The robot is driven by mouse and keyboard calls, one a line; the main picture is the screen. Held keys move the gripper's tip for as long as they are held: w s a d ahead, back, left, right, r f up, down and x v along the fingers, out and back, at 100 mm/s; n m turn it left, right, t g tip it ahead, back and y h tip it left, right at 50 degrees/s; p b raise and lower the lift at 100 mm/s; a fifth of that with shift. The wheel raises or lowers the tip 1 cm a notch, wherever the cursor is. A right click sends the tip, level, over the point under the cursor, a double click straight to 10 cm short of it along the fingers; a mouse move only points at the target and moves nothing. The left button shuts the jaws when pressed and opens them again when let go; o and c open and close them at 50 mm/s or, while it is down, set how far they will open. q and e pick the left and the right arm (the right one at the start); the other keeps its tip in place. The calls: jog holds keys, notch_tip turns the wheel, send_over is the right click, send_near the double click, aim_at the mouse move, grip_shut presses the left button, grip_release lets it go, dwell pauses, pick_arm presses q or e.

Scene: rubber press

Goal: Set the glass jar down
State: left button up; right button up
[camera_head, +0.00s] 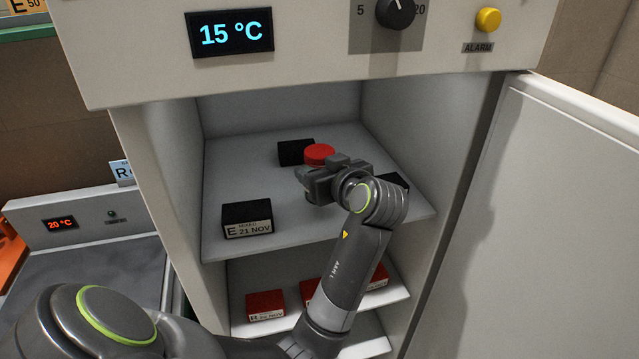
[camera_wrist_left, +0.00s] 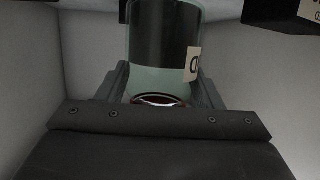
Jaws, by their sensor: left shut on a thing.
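The glass jar shows in the head view only by its red lid (camera_head: 319,153), above the upper shelf (camera_head: 300,225) of the open cabinet; my gripper hides its body. In the left wrist view the jar (camera_wrist_left: 150,40) is pale green glass with dark contents and a light label at its right side. My left gripper (camera_head: 319,177) is shut on the jar; its fingers (camera_wrist_left: 164,88) stand on either side of it. I cannot tell whether the jar's base touches the shelf. My right gripper is not in view.
A black block (camera_head: 247,219) labelled 21 NOV sits front left on the shelf. Another black block (camera_head: 293,152) is behind the lid, and one (camera_head: 396,180) is to the right, partly hidden. Red blocks (camera_head: 265,305) lie on the lower shelf. The open door (camera_head: 550,220) stands at right.

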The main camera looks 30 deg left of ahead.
pick_arm(q)
jog(key=f, duration=0.3)
jog(key=shift+w+a+f+p, duration=0.1)
jog(key=shift+a+f+p, duration=0.2)
jog(key=shift+p, duration=0.1)
jog(key=shift+d+f, duration=0.2)
jog(key=shift+f, duration=0.2)
jog(key=o, duration=1.2)
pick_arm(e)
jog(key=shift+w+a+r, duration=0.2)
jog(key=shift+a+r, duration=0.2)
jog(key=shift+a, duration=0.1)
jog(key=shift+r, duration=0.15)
